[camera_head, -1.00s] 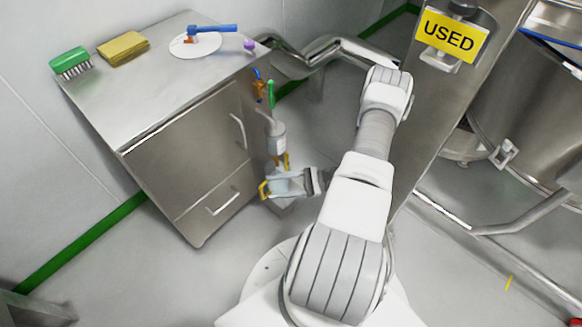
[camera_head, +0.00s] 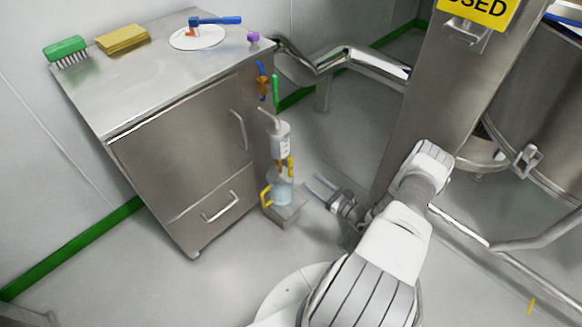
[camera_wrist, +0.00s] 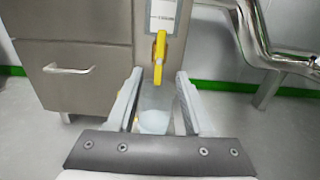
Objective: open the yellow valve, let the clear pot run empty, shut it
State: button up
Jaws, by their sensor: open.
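The clear pot (camera_head: 280,140), with a white label, is mounted on the side of the steel cabinet. The yellow valve (camera_head: 290,166) is just below it, its lever roughly upright. In the wrist view the yellow lever (camera_wrist: 160,50) hangs straight ahead, between and beyond my fingertips. A clear jug (camera_head: 283,190) with a yellow handle stands under the valve on a small steel stand, pale blue inside. My gripper (camera_head: 317,187) is open and empty, to the right of the jug and apart from it. The pot's liquid level is too small to tell.
The steel cabinet (camera_head: 185,160) carries a green brush (camera_head: 66,47), a yellow sponge (camera_head: 122,39) and a white disc (camera_head: 197,37) with a blue-handled tool. A bent steel pipe (camera_head: 345,58) runs behind. The floor before the cabinet is clear.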

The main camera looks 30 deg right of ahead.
aim_at(292, 166)
jog(key=b+x, duration=0.2)
jog(key=x, duration=0.9)
jog(key=shift+w+b, duration=0.2)
jog(key=shift+b, duration=0.1)
grip_shut()
